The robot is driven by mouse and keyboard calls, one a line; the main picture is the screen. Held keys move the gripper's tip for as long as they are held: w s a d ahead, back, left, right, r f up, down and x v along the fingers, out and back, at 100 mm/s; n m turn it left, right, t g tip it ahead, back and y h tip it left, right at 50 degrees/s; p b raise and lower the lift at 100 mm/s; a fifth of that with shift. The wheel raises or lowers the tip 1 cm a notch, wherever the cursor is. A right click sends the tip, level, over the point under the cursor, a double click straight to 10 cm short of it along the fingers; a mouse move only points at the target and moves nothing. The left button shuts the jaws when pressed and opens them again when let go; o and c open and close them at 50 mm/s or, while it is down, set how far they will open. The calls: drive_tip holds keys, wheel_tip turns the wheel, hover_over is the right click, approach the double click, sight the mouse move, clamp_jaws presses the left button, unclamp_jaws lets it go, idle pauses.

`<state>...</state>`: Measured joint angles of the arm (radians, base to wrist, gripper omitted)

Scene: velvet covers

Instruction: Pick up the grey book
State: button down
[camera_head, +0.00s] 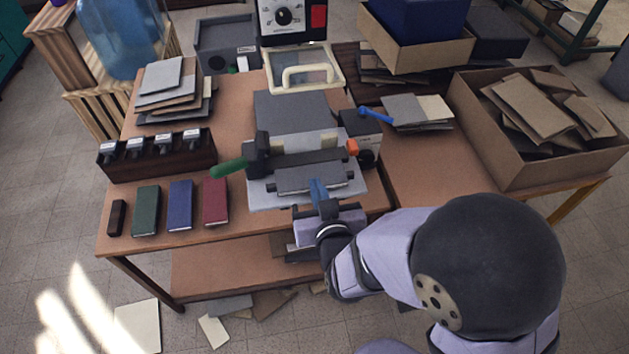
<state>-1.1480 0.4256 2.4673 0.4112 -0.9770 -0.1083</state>
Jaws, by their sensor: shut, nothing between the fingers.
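My gripper (317,186) is at the front of the press-like machine (300,156) in the middle of the table. Its blue fingers are shut and empty, and their tips overlap a grey slab (289,180) in the picture. I cannot tell whether they touch it. The slab lies flat on the machine's pale bed (262,194), and I cannot tell whether it is the grey book. A green book (146,210), a blue book (180,206) and a red book (215,201) lie in a row to the left.
A small dark block (117,218) lies left of the books. A dark rack of stamp-like tools (157,158) stands behind them. The machine has a green handle (229,168) at left. A cardboard box of boards (507,155) stands at right. Bare tabletop (415,172) shows beside it.

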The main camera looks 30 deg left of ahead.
drive_tip(key=c, duration=2.5)
unclamp_jaws()
drive_tip(key=shift+s+d, duration=0.2)
drive_tip(key=shift+d, duration=0.05)
drive_tip(key=o, duration=0.6)
drive_tip(key=shift+r, duration=0.1)
drive_tip(key=shift+c, duration=0.2)
drive_tip(key=shift+o, duration=0.4)
drive_tip(key=shift+p, duration=0.3)
drive_tip(key=shift+a+r+n+p, duration=0.1)
drive_tip(key=shift+a+n+p, duration=0.2)
drive_tip(key=shift+n+p, duration=0.7)
drive_tip(key=n+p, duration=0.2)
drive_tip(key=p, duration=0.1)
drive_tip(key=f+n+p, duration=0.1)
drive_tip(key=n+p, duration=0.1)
drive_tip(key=p, duration=0.1)
drive_tip(key=n+p, duration=0.2)
drive_tip(key=p, duration=0.1)
drive_tip(key=shift+s+f+n+t, duration=0.15)
drive_tip(key=shift+s+n+t, duration=0.15)
drive_tip(key=shift+s+t, duration=0.1)
drive_tip(key=s+d+f+n+y+p, duration=0.1)
drive_tip(key=s+d+n+p, duration=0.3)
drive_tip(key=n+p, duration=0.4)
drive_tip(key=shift+d+f+n+t+p, duration=0.3)
drive_tip(key=shift+d+f+n+p, duration=0.1)
drive_tip(key=shift+d+f+n, duration=0.25)
drive_tip(key=shift+w+a, duration=0.1)
drive_tip(key=shift+w, duration=0.05)
